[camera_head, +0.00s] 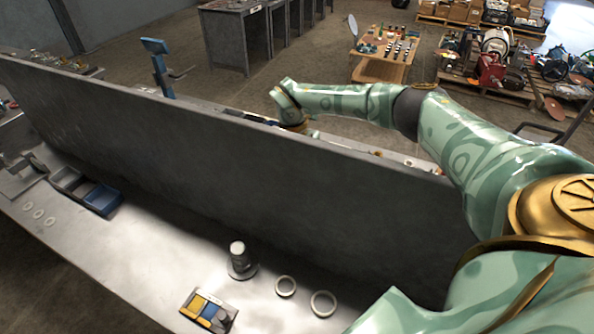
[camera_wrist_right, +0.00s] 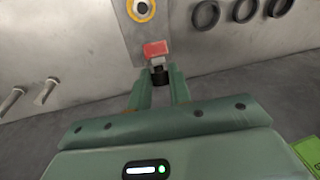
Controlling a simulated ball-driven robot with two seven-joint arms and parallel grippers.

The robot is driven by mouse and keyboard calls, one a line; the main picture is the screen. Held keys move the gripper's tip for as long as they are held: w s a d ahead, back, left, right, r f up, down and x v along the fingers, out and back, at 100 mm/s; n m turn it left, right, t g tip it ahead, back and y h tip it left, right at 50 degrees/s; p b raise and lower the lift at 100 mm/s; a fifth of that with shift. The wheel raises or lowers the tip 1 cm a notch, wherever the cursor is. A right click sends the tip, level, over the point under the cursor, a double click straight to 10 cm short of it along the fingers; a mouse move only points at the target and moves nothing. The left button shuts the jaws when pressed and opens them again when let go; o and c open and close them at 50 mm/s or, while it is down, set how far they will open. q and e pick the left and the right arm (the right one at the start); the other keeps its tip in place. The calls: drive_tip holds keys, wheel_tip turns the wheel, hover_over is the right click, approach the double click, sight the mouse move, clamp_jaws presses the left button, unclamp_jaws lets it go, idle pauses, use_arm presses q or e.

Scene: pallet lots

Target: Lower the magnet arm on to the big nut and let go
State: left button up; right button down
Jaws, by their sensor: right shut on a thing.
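My right gripper (camera_wrist_right: 159,77) is shut on a small black grip, which I take to be the end of the magnet arm (camera_wrist_right: 159,76). A grey piece and a red block (camera_wrist_right: 156,49) stand just beyond the fingertips, over a grey plate. In the head view my right arm reaches over a tall grey panel, which hides the fingers. My left gripper is not in view.
Several black rings (camera_wrist_right: 205,14) are at the upper right, and two bolts (camera_wrist_right: 47,91) at the left, in the wrist view. The long grey panel (camera_head: 230,160) divides the bench.

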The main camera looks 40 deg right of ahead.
drive_tip(key=shift+w+d+f, duration=0.25)
drive_tip(key=shift+w+d, duration=0.05)
drive_tip(key=shift+d, duration=0.3)
drive_tip(key=shift+w+d+f, duration=0.25)
drive_tip(key=shift+d, duration=0.3)
drive_tip(key=shift+w+d+f, duration=0.25)
drive_tip(key=shift+d+f, duration=0.2)
drive_tip(key=shift+d, duration=0.1)
drive_tip(key=c, duration=1.3)
unclamp_jaws()
drive_tip(key=shift+f, duration=0.1)
drive_tip(key=shift+d, duration=0.1)
drive_tip(key=p+v, duration=0.1)
drive_tip(key=v, duration=1.5)
drive_tip(key=shift+p, duration=0.3)
drive_tip(key=shift+r, duration=0.2)
